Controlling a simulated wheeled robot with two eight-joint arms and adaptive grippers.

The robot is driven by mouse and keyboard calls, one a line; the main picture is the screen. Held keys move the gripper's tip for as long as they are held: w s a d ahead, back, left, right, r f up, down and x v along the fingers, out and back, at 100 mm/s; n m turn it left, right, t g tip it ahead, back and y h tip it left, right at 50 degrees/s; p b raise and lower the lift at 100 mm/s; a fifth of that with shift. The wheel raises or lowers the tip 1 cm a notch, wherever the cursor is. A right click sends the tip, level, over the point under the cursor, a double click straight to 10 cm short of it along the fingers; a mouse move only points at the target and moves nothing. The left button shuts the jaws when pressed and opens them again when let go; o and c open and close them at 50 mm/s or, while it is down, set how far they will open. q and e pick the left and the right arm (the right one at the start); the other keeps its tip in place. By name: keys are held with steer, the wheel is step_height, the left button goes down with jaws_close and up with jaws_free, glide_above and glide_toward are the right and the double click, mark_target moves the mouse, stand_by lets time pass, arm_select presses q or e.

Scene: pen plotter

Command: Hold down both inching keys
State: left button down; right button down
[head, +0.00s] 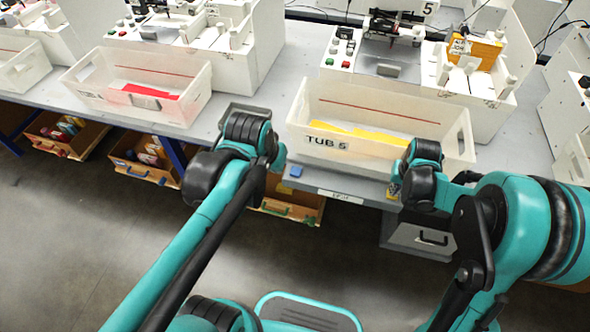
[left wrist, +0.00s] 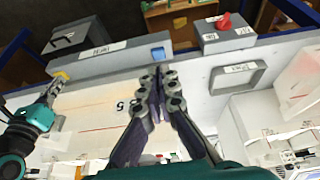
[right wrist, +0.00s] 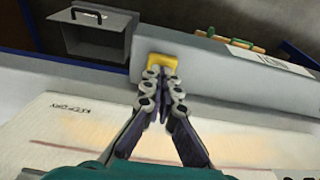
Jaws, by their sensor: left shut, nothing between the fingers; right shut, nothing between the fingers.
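The blue inching key (head: 296,170) is at the left of the bench's front edge, and also shows in the left wrist view (left wrist: 157,53). The yellow inching key (head: 393,190) is farther right along that edge. My left gripper (head: 276,158) is shut and empty, its tips just short of the blue key in the left wrist view (left wrist: 160,72). My right gripper (head: 399,178) is shut and empty, its tips overlapping the lower edge of the yellow key in the right wrist view (right wrist: 162,60). I cannot tell whether it touches or presses it.
A white tub marked TUB 5 (head: 328,144) holds yellow sheets right behind the keys. A label (head: 341,196) lies between the keys. A grey box with a red knob (left wrist: 225,32) and an open grey frame (left wrist: 238,77) are beside the left gripper. A grey handled box (head: 420,240) hangs below.

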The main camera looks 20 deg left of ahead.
arm_select(q)
steer(key=w+f+g, duration=0.2)
steer(key=w+f, duration=0.1)
steer(key=w, duration=0.5)
steer(key=g, duration=0.3)
glide_above(296, 171)
step_height(296, 171, down, 5)
steer(key=shift+w+f, duration=0.1)
steer(key=shift+f, duration=3.85)
steer(key=shift+f, duration=0.85)
steer(key=shift+r, duration=3.5)
